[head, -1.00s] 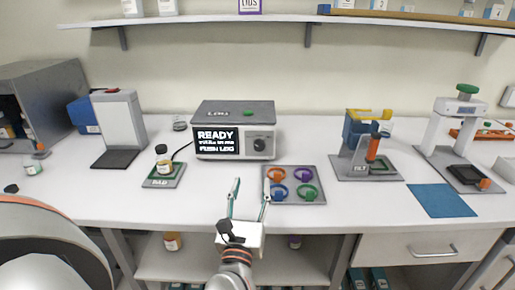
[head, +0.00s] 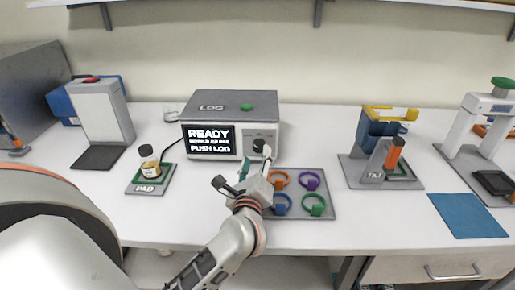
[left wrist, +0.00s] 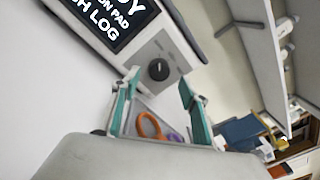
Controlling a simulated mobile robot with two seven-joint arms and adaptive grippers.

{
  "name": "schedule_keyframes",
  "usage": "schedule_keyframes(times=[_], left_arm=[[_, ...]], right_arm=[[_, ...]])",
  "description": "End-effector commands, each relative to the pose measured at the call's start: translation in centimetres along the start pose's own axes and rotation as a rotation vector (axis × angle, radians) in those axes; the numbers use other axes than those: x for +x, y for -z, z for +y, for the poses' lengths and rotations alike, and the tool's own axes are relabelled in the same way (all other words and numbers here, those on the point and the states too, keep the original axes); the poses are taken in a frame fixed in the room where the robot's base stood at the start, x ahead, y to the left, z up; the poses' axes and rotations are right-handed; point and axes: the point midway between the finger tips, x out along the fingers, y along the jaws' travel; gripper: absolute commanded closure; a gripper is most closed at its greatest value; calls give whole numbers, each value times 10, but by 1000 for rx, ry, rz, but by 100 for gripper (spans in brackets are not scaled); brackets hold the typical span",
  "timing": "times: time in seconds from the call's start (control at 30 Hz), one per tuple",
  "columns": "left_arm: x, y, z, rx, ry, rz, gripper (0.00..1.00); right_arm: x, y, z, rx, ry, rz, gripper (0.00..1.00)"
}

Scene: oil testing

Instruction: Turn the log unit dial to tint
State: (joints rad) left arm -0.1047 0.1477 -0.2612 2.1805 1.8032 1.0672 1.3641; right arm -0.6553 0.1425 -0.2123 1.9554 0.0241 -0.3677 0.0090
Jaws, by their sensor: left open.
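The log unit (head: 230,105) is a grey box at the back middle of the bench. Its lit screen (head: 210,142) reads "READY" and "PUSH LOG", with a smaller line between. I cannot read the dial's setting. My left gripper (left wrist: 154,95) is open and empty, its two fingers spread on either side of the dial in the wrist view and short of touching it, as far as I can tell. My right gripper is not in view.
A jar (head: 150,163) stands on the pad (head: 136,188) at the left. A grey tray with several coloured rings (head: 326,211) lies right of my gripper. The tilt stand (head: 408,182) and a blue mat (head: 468,215) are further right.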

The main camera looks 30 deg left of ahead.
Motion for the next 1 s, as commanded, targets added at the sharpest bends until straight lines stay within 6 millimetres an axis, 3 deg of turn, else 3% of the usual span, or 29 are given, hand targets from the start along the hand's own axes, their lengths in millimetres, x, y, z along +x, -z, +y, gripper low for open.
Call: schedule_keyframes(times=[0.1, 0.3, 0.63, 0.67, 0.8, 1.0], left_arm=[[19, -2, 0, 3, -1, -2, 55], [39, -1, 0, 2, 0, -1, 55], [44, 0, 0, 1, -1, 0, 55], [44, 0, 0, 1, 0, 0, 58], [44, 0, 0, 1, -1, 0, 94], [44, 0, 0, 4, -1, 0, 94]], right_arm=[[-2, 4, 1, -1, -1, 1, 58], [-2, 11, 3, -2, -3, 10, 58], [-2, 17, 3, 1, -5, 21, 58], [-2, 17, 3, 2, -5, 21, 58], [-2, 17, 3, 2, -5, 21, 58], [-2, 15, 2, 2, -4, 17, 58]])
